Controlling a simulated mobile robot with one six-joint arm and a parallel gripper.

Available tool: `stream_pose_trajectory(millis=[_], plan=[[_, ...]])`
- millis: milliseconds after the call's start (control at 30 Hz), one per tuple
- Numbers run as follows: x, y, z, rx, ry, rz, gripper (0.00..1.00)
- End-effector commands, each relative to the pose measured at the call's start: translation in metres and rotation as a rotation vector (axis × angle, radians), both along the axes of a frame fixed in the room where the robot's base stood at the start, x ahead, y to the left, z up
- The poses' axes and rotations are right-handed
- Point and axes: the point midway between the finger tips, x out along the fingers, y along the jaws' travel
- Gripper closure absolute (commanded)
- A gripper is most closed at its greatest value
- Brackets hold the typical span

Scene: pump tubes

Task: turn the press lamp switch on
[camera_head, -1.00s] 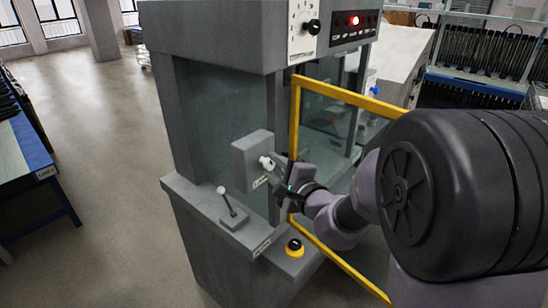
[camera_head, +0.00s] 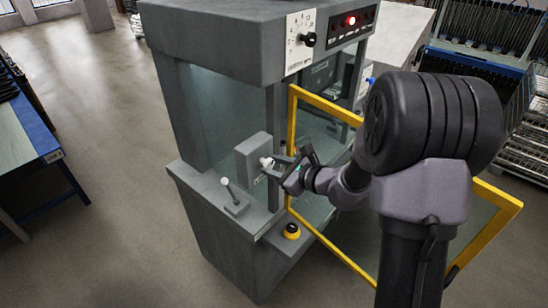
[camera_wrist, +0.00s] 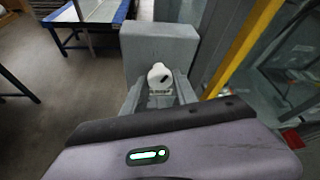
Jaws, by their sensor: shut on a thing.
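The lamp switch is a white round knob (camera_head: 266,162) on a grey box (camera_head: 248,156) at the front of the press. In the wrist view the knob (camera_wrist: 159,76) stands in front of the grey box (camera_wrist: 160,45), with a slanted dark mark on its face and a pale label below it. My gripper (camera_head: 271,168) reaches it from the right. In the wrist view its two fingers (camera_wrist: 159,86) lie on the left and right of the knob and are shut on it. The label's text is too small to read.
A yellow-framed door (camera_head: 292,135) stands open beside my arm. A dial (camera_head: 308,40) and lit red lamp (camera_head: 351,20) are above. Floor at left is clear.

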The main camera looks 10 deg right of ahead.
Motion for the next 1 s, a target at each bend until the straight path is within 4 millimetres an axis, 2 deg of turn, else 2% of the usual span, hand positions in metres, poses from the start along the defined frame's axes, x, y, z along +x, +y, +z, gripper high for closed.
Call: stream_pose_trajectory(millis=[400, 967, 1000], plan=[[0.0007, -0.0015, 0.0005, 0.139, 0.103, -0.001, 1.0], [0.0005, -0.0013, -0.0012, 0.158, 0.118, 0.001, 1.0], [0.0005, -0.0013, -0.0012, 0.158, 0.118, 0.001, 0.6]])
